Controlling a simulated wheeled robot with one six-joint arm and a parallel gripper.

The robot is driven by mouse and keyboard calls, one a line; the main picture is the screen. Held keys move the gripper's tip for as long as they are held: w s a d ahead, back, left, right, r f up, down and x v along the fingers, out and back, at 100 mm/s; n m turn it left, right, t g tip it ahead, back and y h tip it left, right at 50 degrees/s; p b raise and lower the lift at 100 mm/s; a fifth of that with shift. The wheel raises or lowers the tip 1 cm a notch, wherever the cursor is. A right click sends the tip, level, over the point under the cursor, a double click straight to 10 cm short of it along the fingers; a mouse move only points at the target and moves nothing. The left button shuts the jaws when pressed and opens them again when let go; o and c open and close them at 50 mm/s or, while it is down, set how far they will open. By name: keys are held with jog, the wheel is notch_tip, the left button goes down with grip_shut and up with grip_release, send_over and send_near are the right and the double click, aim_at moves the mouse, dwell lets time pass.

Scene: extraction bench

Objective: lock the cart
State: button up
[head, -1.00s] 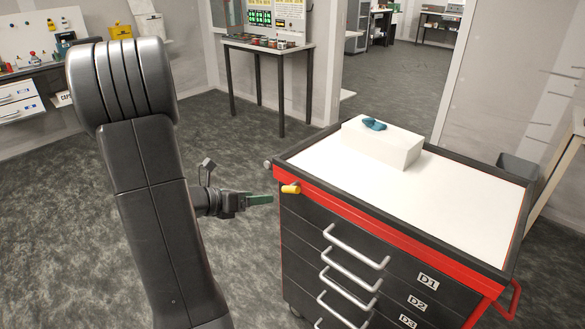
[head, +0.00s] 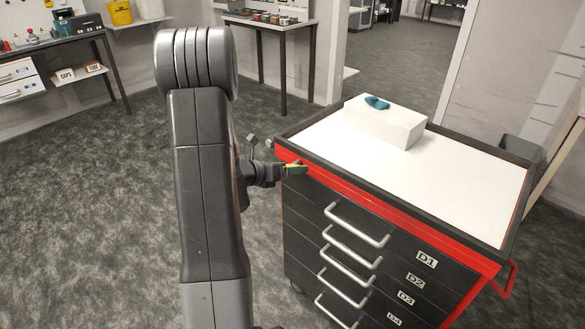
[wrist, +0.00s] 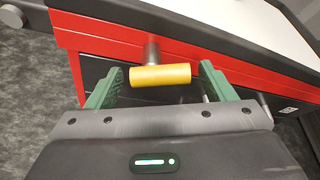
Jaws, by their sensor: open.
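The cart (head: 480,259) is a black and red drawer cabinet with a white top, right of my arm in the head view. A yellow handle (wrist: 161,75) on a short metal stem sticks out of the red band at the cart's upper left corner. It lies roughly level across the wrist view. My gripper (head: 296,169) is at that corner, its green fingers open. In the wrist view my gripper (wrist: 158,84) has one finger beyond each end of the yellow handle, with gaps visible. In the head view the fingers mostly cover the handle.
A white box (head: 385,128) with a blue item (head: 377,103) on it stands on the cart top. Grey drawer pulls (head: 357,226) project from the front. A bench (head: 268,22) stands behind. The floor left of the cart is clear.

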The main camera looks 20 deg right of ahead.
jog(key=shift+x, duration=0.8)
jog(key=shift+c, duration=0.5)
jog(key=c, duration=0.9)
jog(key=b, duration=0.3)
jog(key=shift+f+m, duration=0.3)
jog(key=m+t+y+b, duration=0.1)
jog(key=m+b, duration=0.1)
jog(key=b, duration=0.5)
jog(key=shift+f+t, duration=0.1)
jog(key=shift+t, duration=0.2)
jog(key=shift+m+t+b, duration=0.3)
jog(key=shift+m+b, duration=0.1)
jog(key=shift+b, duration=0.6)
jog(key=shift+r, duration=0.25)
jog(key=o, duration=1)
